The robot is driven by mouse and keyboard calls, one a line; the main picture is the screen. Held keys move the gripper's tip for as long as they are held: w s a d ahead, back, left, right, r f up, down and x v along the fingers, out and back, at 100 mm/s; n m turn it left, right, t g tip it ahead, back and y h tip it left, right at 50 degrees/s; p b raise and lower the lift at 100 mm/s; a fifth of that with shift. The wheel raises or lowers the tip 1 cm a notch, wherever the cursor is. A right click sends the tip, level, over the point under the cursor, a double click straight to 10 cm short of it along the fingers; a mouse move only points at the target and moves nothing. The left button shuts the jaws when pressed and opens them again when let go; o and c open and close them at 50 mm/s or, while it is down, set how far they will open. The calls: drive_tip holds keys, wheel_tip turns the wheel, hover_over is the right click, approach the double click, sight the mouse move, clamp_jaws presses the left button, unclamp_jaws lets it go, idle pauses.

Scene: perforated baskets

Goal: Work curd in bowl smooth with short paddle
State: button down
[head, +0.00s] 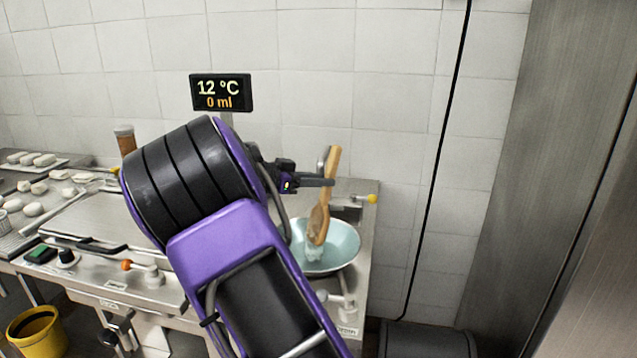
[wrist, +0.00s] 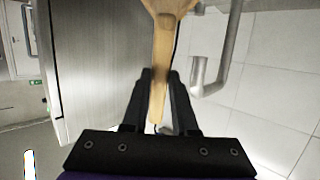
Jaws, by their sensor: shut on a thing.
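The short wooden paddle (head: 319,222) stands tilted in the pale blue bowl (head: 345,246), its wide end down at the bowl. My gripper (head: 326,182) is shut on the paddle's handle above the bowl. In the wrist view, the paddle (wrist: 161,55) runs between the two dark fingers of my gripper (wrist: 158,82). A small pale mass, likely curd (head: 314,252), shows at the paddle's lower end. My arm hides the left part of the bowl.
A display (head: 221,93) reads 12 °C and 0 ml. A metal spout (wrist: 212,80) is close beside the paddle. Trays with white pieces (head: 32,209) lie at the left. A yellow bucket (head: 36,333) stands on the floor.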

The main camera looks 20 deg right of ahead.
drive_tip(key=shift+s+d+f+b, duration=0.1)
drive_tip(key=shift+s+b, duration=0.4)
drive_tip(key=shift+w, duration=0.15)
drive_tip(key=shift+w+a, duration=0.25)
drive_tip(key=shift+w, duration=0.55)
drive_tip(key=shift+s+d+b, duration=0.15)
drive_tip(key=shift+s+b, duration=0.3)
drive_tip(key=shift+s, duration=0.45)
drive_tip(key=shift+w, duration=0.9)
drive_tip(key=shift+s, duration=0.15)
